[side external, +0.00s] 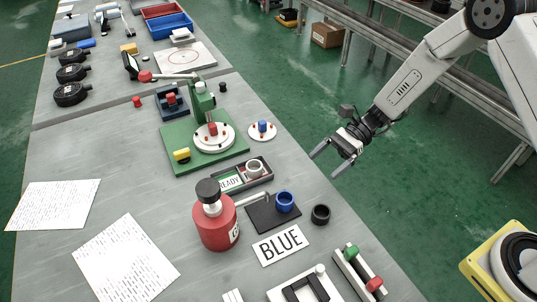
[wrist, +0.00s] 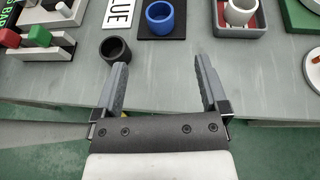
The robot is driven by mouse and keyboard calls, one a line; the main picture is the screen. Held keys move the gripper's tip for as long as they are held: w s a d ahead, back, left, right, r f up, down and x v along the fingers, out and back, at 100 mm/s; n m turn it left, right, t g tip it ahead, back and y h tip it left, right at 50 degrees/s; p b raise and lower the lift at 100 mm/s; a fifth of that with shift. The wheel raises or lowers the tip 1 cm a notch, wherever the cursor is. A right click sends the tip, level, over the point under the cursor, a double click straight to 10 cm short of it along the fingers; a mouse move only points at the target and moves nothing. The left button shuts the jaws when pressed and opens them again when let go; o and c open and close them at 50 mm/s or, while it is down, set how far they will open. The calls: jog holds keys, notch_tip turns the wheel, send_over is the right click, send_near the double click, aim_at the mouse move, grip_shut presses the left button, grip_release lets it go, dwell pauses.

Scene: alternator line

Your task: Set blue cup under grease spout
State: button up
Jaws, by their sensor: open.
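The blue cup (side external: 285,203) stands upright on a dark mat (side external: 262,222), and in the wrist view the cup (wrist: 160,20) shows at the top middle. The red grease dispenser (side external: 216,230) with a black cap stands left of the mat. Its thin spout (side external: 252,199) reaches over the mat, its tip just left of the cup; I cannot tell whether it overhangs the rim. My gripper (side external: 323,166) is open and empty, off the table's right edge and apart from the cup. In the wrist view its fingers (wrist: 161,68) point toward the table, with the cup beyond them.
A black cup (side external: 320,214) stands right of the mat, close to the left finger's line in the wrist view. A white cup (side external: 254,168) sits in a tray marked READY (side external: 231,182). A BLUE card (side external: 282,245) lies in front. A green fixture (side external: 180,155) stands behind.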

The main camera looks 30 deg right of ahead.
jog(key=shift+s+d+r+n+h, duration=0.15)
jog(key=shift+s+n+h, duration=0.15)
jog(key=shift+s, duration=0.15)
jog(key=s+d+r+n+t+h, duration=0.4)
jog(key=s+d+r+n+h, duration=0.3)
jog(key=s+d+n+h, duration=0.4)
jog(key=shift+d+n+h, duration=0.3)
jog(key=shift+n+h, duration=0.5)
jog(key=shift+n, duration=1.6)
